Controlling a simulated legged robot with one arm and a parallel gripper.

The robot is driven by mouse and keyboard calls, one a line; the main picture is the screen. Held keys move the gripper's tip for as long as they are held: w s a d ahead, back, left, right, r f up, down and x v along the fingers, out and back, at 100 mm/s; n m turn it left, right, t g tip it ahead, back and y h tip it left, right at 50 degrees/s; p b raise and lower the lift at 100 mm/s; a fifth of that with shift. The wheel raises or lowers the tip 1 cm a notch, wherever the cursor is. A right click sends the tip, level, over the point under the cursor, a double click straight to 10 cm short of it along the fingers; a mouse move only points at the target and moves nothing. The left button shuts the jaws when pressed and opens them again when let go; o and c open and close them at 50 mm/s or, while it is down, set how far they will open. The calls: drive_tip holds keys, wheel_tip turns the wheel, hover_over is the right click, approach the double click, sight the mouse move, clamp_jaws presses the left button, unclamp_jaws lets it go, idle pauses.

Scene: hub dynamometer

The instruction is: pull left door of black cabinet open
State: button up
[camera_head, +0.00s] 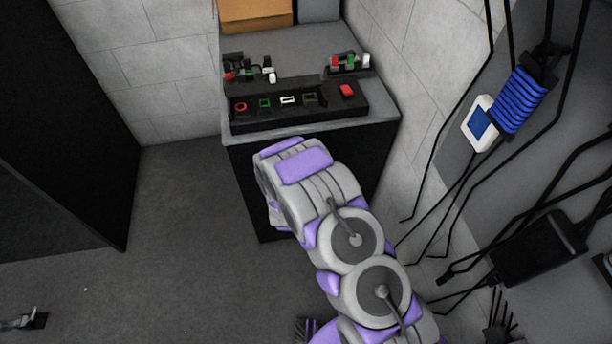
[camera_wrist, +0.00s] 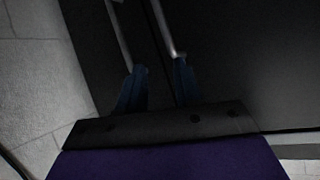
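The black cabinet (camera_head: 247,188) stands against the grey block wall, under a grey top. My arm covers much of its front in the head view, and my gripper is hidden there. In the wrist view, two thin metal bar handles run down the dark cabinet front (camera_wrist: 240,60): a left handle (camera_wrist: 120,35) and a right handle (camera_wrist: 166,30). My gripper (camera_wrist: 160,72) has its two blue fingers apart, with a gap between them. The fingertips overlap the lower ends of the handles; contact is too dark to tell. No door gap shows.
A control panel (camera_head: 300,106) with coloured buttons and a cardboard box (camera_head: 254,14) rest on the cabinet top. A large dark panel (camera_head: 70,120) stands at the left. Cables and a blue coil (camera_head: 519,100) hang at the right. The grey floor (camera_head: 185,230) left of the cabinet is clear.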

drive_tip(key=s+f+n+t+y+p, duration=0.2)
drive_tip(key=s+f+n+t, duration=0.2)
drive_tip(key=s+f+t, duration=0.45)
drive_tip(key=w+a+r+g+b, duration=0.1)
drive_tip(key=w+b, duration=0.4)
drive_tip(key=w, duration=1.1)
drive_tip(key=shift+r+g, duration=0.55)
drive_tip(key=shift+w+a, duration=0.1)
drive_tip(key=shift+c, duration=0.4)
clamp_jaws()
